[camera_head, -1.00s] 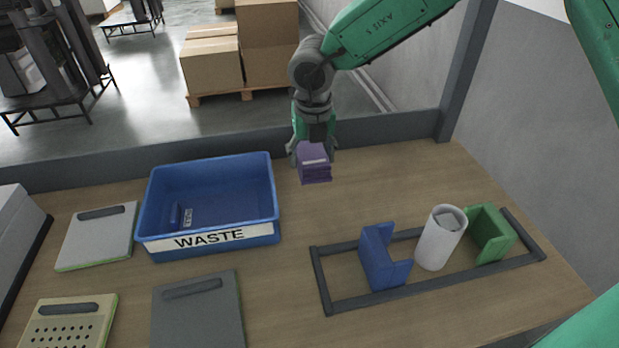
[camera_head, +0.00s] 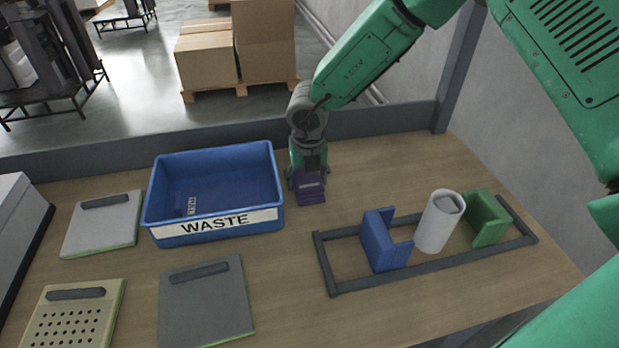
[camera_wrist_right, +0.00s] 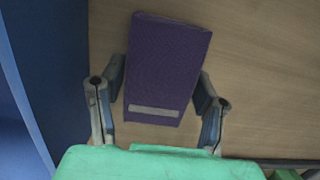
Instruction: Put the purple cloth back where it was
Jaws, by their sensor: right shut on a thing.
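The purple cloth (camera_head: 311,191) is a folded block with a pale label strip, just right of the blue waste bin (camera_head: 163,241) in the head view. My right gripper (camera_head: 307,184) is shut on it from above. In the right wrist view the cloth (camera_wrist_right: 165,65) lies between the two fingers of the gripper (camera_wrist_right: 160,88), over the wooden table. I cannot tell whether the cloth touches the table. My left gripper is not in view.
A dark rack frame (camera_head: 330,275) at right holds a blue bracket (camera_head: 378,245), a white roll (camera_head: 436,228) and a green bracket (camera_head: 488,220). Boards, among them a grey one (camera_head: 205,300), lie at left. Bare table (camera_head: 375,185) lies between cloth and rack.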

